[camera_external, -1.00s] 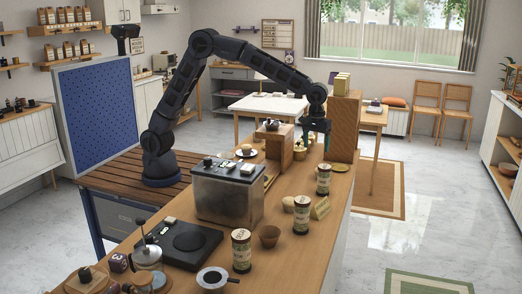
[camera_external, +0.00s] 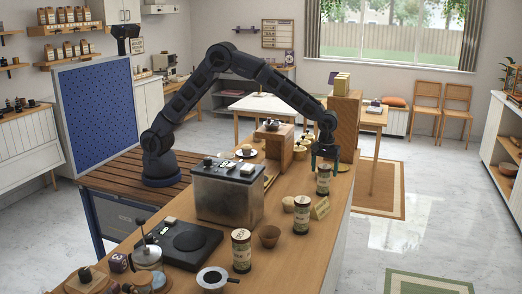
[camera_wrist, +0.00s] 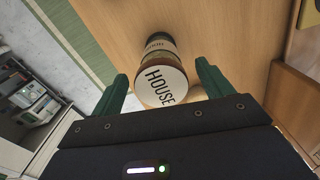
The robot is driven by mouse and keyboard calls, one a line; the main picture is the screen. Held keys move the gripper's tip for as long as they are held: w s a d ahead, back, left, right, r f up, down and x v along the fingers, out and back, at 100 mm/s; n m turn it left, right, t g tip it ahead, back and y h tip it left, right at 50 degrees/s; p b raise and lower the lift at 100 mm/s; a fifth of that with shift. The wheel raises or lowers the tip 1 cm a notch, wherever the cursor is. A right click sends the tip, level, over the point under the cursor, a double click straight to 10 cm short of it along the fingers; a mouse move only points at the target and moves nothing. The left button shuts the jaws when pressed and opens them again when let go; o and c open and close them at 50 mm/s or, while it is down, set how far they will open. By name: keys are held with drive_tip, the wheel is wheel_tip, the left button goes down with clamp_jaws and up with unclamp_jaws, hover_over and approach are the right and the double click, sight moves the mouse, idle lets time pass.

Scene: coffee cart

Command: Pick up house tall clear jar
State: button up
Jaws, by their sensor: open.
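The house tall clear jar (camera_wrist: 160,86) shows in the wrist view with "HOUSE" on its round pale top. It stands upright on the wooden counter. My gripper (camera_wrist: 162,72) is open, with one green finger on each side of the jar's top in that view and no visible grip on it. The jar's upper part is close to the fingers; the exact gap cannot be told.
Two similar jars stand nearer the camera, one in the middle (camera_external: 301,215) and one in front (camera_external: 241,251). A tall wooden block (camera_external: 344,130) rises behind my gripper. The counter's right edge is close.

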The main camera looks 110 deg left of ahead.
sight(324, 177)
wheel_tip(324, 177, down, 5)
drive_tip(key=shift+a+r, duration=0.1)
drive_tip(key=shift+a, duration=0.05)
drive_tip(key=c, duration=1.4)
